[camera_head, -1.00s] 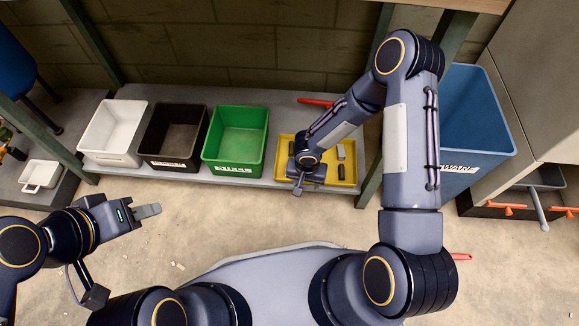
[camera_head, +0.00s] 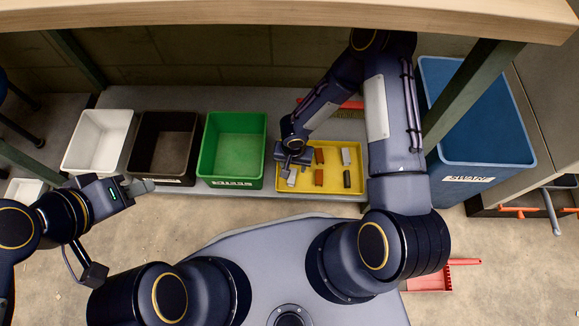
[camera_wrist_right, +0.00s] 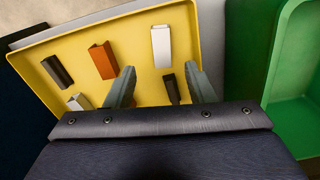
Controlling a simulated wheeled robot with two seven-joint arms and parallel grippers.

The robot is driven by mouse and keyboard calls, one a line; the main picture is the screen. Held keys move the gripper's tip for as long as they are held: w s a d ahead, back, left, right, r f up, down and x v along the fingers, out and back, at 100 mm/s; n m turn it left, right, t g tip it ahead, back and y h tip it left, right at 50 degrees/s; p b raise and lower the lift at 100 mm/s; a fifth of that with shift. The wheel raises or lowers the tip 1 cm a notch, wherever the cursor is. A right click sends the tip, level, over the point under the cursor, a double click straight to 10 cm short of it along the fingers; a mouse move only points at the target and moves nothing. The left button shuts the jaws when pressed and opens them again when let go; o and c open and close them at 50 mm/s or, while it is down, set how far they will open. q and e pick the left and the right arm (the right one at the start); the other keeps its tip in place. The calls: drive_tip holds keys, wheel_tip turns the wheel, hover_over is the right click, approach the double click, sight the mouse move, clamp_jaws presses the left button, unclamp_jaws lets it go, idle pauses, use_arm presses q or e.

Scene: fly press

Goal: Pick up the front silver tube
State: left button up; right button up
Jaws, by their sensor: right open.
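The front silver tube (camera_head: 291,178) lies at the front left of the yellow tray (camera_head: 325,187). In the right wrist view the silver tube (camera_wrist_right: 161,46) lies beyond the fingertips and apart from them. My right gripper (camera_head: 290,168) is over the tray's left side, open and empty; its two fingers (camera_wrist_right: 160,76) point toward the tray. A dark piece (camera_wrist_right: 172,88) shows between the fingers, lower down. A second silver tube (camera_head: 345,156) lies at the back right of the tray. My left gripper (camera_head: 140,187) is far left, away from the tray; its finger gap is not clear.
Copper pieces (camera_head: 318,177) and a dark piece (camera_head: 346,179) lie in the tray. A green bin (camera_head: 233,150) stands close on its left, then black (camera_head: 162,145) and white (camera_head: 98,141) bins. A blue bin (camera_head: 480,120) stands right. A wooden tabletop (camera_head: 290,20) overhangs above.

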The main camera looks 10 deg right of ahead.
sight(292, 175)
wheel_tip(292, 175, down, 2)
drive_tip(key=shift+s+f+b, duration=0.1)
drive_tip(key=shift+b, duration=0.25)
wheel_tip(292, 175, down, 5)
drive_tip(key=shift+a+f+b, duration=0.1)
drive_tip(key=shift+a+b, duration=0.05)
drive_tip(key=shift+b, duration=1)
drive_tip(key=shift+c, duration=0.3)
drive_tip(key=c, duration=1)
drive_tip(key=shift+r, duration=0.2)
